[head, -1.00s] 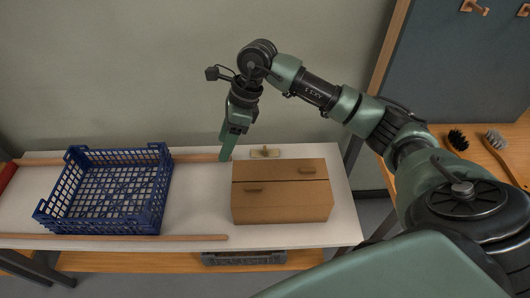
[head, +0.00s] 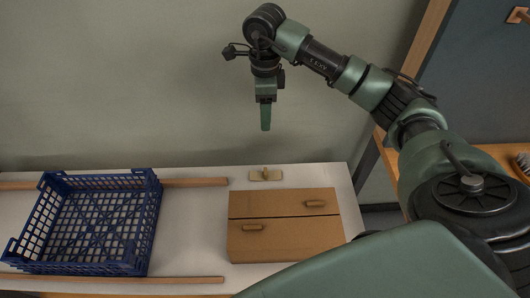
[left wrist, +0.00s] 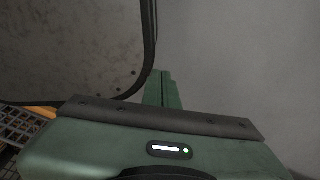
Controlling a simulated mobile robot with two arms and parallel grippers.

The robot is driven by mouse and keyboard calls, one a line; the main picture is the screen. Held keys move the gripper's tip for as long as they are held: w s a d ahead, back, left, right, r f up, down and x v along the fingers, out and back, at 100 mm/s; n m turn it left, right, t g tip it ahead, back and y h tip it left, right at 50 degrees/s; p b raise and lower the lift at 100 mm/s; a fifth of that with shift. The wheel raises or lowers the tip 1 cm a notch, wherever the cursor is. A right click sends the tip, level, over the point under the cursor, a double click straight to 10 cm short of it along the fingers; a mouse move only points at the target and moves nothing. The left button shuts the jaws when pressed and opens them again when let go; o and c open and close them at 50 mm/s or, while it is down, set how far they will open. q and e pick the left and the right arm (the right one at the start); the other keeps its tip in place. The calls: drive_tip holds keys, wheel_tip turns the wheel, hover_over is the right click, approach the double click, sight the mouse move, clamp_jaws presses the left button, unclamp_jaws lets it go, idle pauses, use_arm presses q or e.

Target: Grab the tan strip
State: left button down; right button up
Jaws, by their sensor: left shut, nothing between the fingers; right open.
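A short, flat tan strip (head: 258,178) with a small raised yellowish part on top lies at the back of the white table, just behind a brown box. My right gripper (head: 266,122) hangs fingers-down above and behind it, apart from it and holding nothing. Its fingers are seen edge-on in the head view, so the gap between them is hidden. My left gripper (left wrist: 163,88) shows only in the left wrist view, with its green fingers together and nothing between them. The strip is not seen in that view.
The brown box (head: 285,240) with two handles stands on the white table (head: 190,230). A blue lattice crate (head: 150,225) is at the left, between a back wooden rail (head: 195,182) and a front one (head: 190,280). The wall is close behind.

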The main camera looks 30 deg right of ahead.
wheel_tip(320, 180, down, 6)
drive_tip(key=b, duration=0.5)
use_arm(q)
drive_tip(key=w+d+t+b, duration=0.1)
drive_tip(key=w+d+b, duration=0.1)
drive_tip(key=w+b, duration=0.8)
use_arm(e)
drive_tip(key=b, duration=0.4)
hover_over(266, 171)
drive_tip(key=f, duration=1.3)
drive_tip(key=shift+a+f, duration=0.2)
drive_tip(key=shift+f, duration=0.4)
wheel_tip(266, 171, down, 7)
drive_tip(key=shift+d+f+b, duration=0.1)
drive_tip(key=shift+d+b, duration=0.05)
drive_tip(key=shift+b, duration=0.6)
use_arm(q)
drive_tip(key=w+r, duration=0.3)
drive_tip(key=r, duration=0.4)
drive_tip(key=w+r+t, duration=0.1)
drive_tip(key=w+r, duration=0.2)
drive_tip(key=r, duration=0.4)
drive_tip(key=shift+w+d, duration=0.25)
drive_tip(key=shift+f, duration=0.1)
use_arm(e)
clamp_jaws()
